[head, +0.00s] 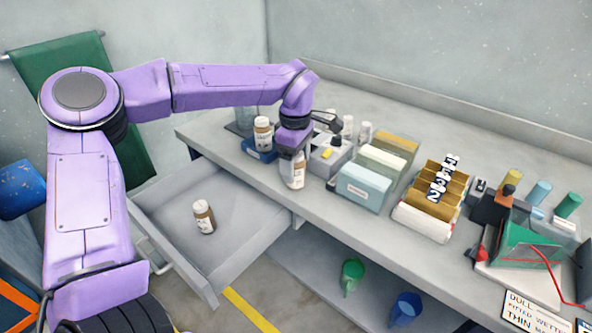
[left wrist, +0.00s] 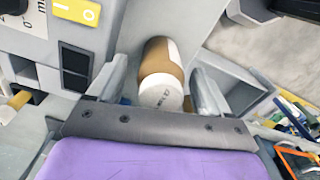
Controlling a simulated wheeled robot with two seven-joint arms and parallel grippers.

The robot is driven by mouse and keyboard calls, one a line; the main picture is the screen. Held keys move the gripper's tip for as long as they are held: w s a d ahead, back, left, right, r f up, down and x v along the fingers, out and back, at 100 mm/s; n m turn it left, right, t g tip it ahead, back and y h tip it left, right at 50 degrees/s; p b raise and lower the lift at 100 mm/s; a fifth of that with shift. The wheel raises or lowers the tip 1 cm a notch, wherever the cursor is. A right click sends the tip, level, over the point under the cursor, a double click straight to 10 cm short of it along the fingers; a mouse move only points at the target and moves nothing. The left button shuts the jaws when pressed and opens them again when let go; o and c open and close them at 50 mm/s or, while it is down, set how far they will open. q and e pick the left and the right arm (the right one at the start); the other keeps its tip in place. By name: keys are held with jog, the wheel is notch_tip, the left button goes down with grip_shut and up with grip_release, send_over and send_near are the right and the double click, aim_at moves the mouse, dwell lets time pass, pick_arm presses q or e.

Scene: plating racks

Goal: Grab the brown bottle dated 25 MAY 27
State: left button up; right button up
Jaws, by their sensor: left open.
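My left gripper (head: 292,152) points down over a brown bottle (head: 293,174) at the front of the bench. In the left wrist view the open fingers stand on either side of this bottle (left wrist: 162,68). Its white cap faces the camera and bears dark print too small to read. A second brown bottle (head: 262,134) with a white cap and label stands on a blue block, left of the gripper. A third brown bottle (head: 204,217) is in the open drawer. No date is readable on any bottle. My right gripper is not in view.
The open drawer (head: 168,196) juts out below the bench. A grey device with a yellow switch (head: 327,154) stands close right of the gripper. File boxes (head: 364,186) stand farther right.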

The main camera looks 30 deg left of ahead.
pick_arm(q)
jog(key=shift+f, duration=0.55)
jog(key=c, duration=1.1)
jog(key=shift+r, duration=0.1)
jog(key=shift+c, duration=0.2)
